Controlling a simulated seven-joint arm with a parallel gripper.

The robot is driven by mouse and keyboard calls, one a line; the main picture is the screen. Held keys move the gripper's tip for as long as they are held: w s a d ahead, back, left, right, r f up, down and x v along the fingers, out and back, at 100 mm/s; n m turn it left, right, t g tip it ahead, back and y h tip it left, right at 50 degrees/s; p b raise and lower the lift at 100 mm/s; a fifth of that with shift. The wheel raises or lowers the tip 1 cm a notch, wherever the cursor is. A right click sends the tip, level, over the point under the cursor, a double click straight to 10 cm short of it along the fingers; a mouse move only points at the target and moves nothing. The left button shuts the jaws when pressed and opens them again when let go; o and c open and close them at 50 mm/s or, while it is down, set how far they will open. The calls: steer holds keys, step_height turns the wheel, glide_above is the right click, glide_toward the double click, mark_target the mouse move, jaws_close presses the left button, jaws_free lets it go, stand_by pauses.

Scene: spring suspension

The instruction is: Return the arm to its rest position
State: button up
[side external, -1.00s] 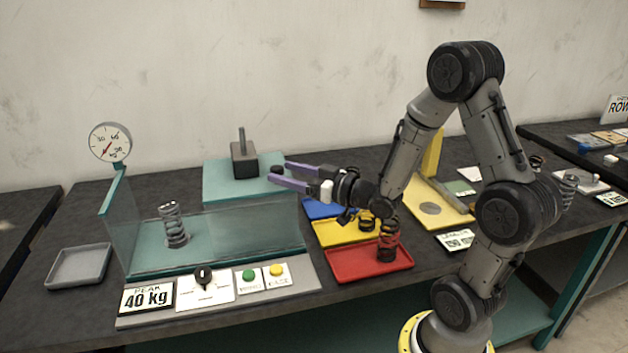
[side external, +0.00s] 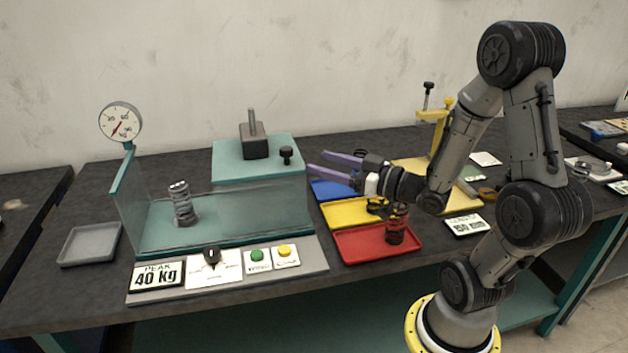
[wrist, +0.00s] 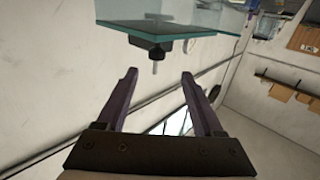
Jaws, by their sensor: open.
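My gripper (side external: 326,167) has two purple fingers, spread apart with nothing between them. It points left, level, above the blue tray and the bench behind the coloured trays. In the wrist view my gripper (wrist: 158,82) is also open and empty. The teal test rig (side external: 225,262) stands to its left, with a grey coil spring (side external: 183,204) upright inside the clear guard. A dark block with an upright rod (side external: 254,143) and a small black knob (side external: 286,155) sit on the rig's raised teal platform.
The red tray (side external: 360,247) holds a dark and red spring (side external: 396,224). The yellow tray (side external: 345,212) and blue tray (side external: 330,190) lie behind it. A yellow stand (side external: 438,125) rises behind my arm. A grey tray (side external: 90,245) at left is empty.

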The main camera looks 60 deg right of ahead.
steer(key=w+a+r+n, duration=0.2)
steer(key=a+r+n, duration=0.1)
steer(key=a+r, duration=0.75)
steer(key=s+f+m+g, duration=0.1)
steer(key=s+f+g, duration=0.3)
steer(key=s, duration=0.5)
steer(key=s+f+m+g, duration=0.2)
steer(key=s+f+g, duration=0.3)
steer(key=s+g, duration=0.3)
steer(key=shift+s+f, duration=0.2)
steer(key=shift+s, duration=0.55)
